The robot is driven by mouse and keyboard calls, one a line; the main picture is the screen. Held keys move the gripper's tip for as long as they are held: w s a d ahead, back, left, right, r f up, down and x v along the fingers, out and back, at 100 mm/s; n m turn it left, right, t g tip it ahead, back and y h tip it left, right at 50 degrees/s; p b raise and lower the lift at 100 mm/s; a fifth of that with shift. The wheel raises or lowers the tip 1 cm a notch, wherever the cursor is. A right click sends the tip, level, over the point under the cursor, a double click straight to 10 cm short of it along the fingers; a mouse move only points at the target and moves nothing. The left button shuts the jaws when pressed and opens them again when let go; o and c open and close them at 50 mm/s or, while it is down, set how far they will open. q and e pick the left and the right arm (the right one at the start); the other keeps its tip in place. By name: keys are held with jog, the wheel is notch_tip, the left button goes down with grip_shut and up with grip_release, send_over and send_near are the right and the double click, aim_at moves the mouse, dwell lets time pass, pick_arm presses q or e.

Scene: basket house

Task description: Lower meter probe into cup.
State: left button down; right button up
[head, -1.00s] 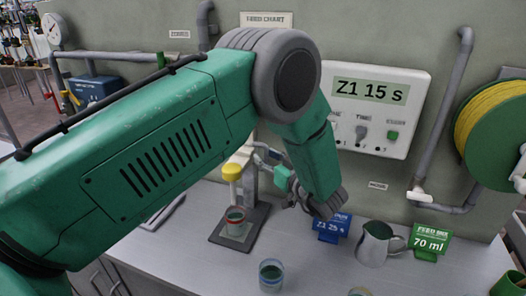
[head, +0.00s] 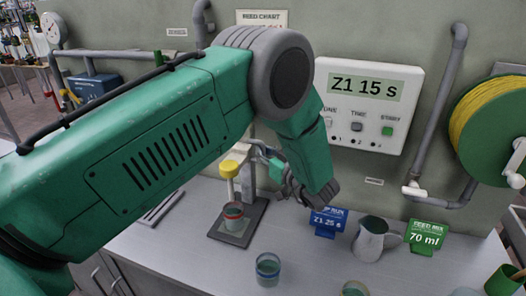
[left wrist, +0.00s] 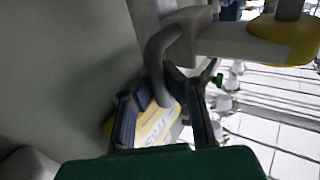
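The cup (head: 233,222) stands upright on the dark base plate (head: 254,222) of a stand. The meter probe (head: 229,169) has a yellow collar and a pale rod pointing down over the cup; I cannot tell whether its tip is inside. The yellow collar also shows at the top right of the left wrist view (left wrist: 285,40). My left gripper (left wrist: 163,92) is open, with its dark fingers on either side of a grey curved handle (left wrist: 163,55) by the stand; firm contact is not visible. In the head view my left gripper (head: 274,166) is small beside the stand's post.
On the counter are a blue card (head: 328,222), a metal jug (head: 374,240), a green "70 ml" card (head: 427,237) and a glass (head: 268,269) in front. The counter between base plate and glass is clear.

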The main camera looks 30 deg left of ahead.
pick_arm(q)
notch_tip(320, 180, down, 8)
jog(key=b, duration=0.5)
jog(key=shift+d+r, duration=0.15)
jog(key=shift+r, duration=0.2)
jog(key=c, duration=1.6)
grip_release()
jog(key=shift+d+r, duration=0.1)
jog(key=shift+d, duration=0.05)
jog(key=shift+o, duration=0.2)
jog(key=v, duration=1.2)
jog(key=shift+d+r, duration=0.1)
jog(key=shift+r, duration=0.05)
